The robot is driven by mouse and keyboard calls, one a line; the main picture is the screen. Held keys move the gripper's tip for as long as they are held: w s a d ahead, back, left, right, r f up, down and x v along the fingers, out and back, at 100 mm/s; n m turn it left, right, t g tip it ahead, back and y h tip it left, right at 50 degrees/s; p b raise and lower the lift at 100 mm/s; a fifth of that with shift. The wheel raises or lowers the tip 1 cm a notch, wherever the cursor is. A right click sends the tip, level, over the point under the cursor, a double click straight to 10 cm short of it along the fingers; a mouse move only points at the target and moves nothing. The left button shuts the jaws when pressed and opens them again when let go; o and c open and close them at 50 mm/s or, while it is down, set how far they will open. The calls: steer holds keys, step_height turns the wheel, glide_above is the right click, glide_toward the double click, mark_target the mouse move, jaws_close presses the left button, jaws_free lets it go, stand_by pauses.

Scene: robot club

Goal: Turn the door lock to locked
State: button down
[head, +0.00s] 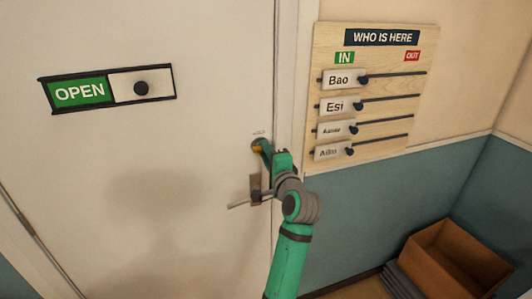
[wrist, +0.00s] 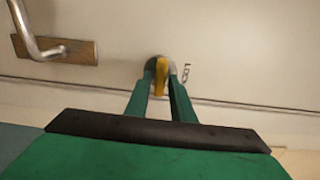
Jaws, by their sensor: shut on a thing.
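The door lock (head: 256,143) is a small round grey fitting near the right edge of the white door (head: 200,200), above the door handle (head: 250,202). Its yellow thumb-turn (wrist: 160,76) stands upright in the wrist view, between the two green fingers of my gripper (wrist: 161,88). My gripper (head: 265,147) is shut on the thumb-turn. Small lettering (wrist: 186,73) beside the lock reads something like "LOCK". In the head view my fingers partly cover the lock, and the turn's angle is hard to tell there.
The silver handle also shows at the upper left of the wrist view (wrist: 42,45), close to the lock. A sliding OPEN sign (head: 108,88) is on the door. A WHO IS HERE board (head: 400,105) hangs on the right wall. A cardboard box (head: 455,262) stands at lower right.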

steer(key=c, duration=1.8)
jaws_free()
steer(key=shift+o, duration=0.2)
steer(key=shift+s, duration=0.1)
steer(key=v, duration=1)
steer(key=shift+s, duration=0.3)
steer(key=shift+d+f, duration=0.1)
